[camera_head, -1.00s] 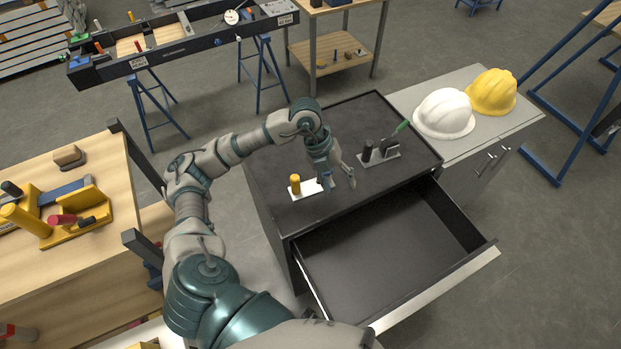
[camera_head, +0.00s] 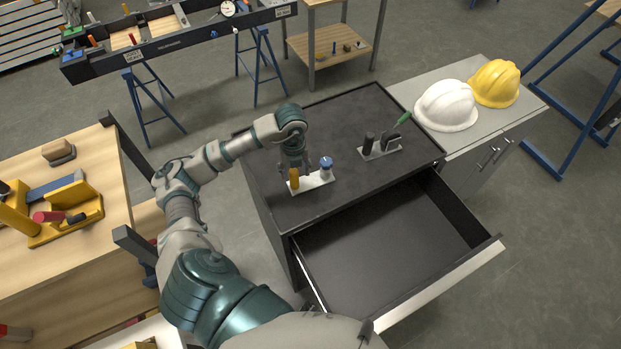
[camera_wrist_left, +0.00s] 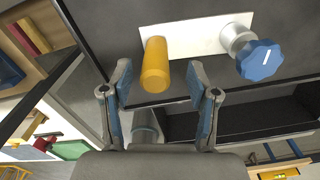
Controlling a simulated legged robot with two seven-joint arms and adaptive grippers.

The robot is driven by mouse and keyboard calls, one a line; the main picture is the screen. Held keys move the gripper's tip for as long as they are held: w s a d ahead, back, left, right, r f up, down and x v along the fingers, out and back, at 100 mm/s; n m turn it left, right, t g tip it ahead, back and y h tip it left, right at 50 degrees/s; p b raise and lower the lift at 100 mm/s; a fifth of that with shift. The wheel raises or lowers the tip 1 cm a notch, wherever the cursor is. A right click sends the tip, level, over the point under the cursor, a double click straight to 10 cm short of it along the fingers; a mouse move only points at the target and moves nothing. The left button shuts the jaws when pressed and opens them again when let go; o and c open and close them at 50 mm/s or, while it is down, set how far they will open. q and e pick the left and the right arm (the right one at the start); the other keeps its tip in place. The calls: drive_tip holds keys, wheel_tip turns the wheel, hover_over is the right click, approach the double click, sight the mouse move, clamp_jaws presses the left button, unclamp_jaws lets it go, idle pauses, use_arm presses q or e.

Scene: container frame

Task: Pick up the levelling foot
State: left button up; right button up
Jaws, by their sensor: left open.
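A white plate (camera_head: 310,182) lies on the black cabinet top. It bears a yellow cylinder (camera_head: 294,179) at its left end and a silver piece with a blue knob (camera_head: 326,167) at its right end. No label shows which piece is the levelling foot. My left gripper (camera_head: 297,168) is just behind and above the yellow cylinder. In the left wrist view its blue-padded fingers (camera_wrist_left: 160,82) are open, with the yellow cylinder (camera_wrist_left: 155,65) in line with the gap between them. The blue knob (camera_wrist_left: 260,60) lies to the right, outside the fingers. My right gripper is not in view.
A second plate (camera_head: 381,152) with dark pieces and a green-handled tool stands farther right on the cabinet top. The drawer (camera_head: 390,245) below is open and empty. White (camera_head: 446,104) and yellow (camera_head: 494,83) helmets sit on the grey cabinet.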

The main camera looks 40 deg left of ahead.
sight(295, 181)
use_arm(q)
drive_tip(key=f, duration=0.2)
drive_tip(key=a+f+p, duration=0.1)
drive_tip(key=f, duration=0.2)
drive_tip(key=shift+s+a+f, duration=0.1)
drive_tip(key=shift+s+a, duration=0.05)
drive_tip(key=shift+f, duration=0.25)
drive_tip(key=shift+d, duration=0.25)
drive_tip(key=shift+d+r, duration=0.15)
drive_tip(key=shift+d, duration=0.2)
drive_tip(key=shift+c, duration=0.8)
clamp_jaws()
drive_tip(key=shift+a, duration=0.15)
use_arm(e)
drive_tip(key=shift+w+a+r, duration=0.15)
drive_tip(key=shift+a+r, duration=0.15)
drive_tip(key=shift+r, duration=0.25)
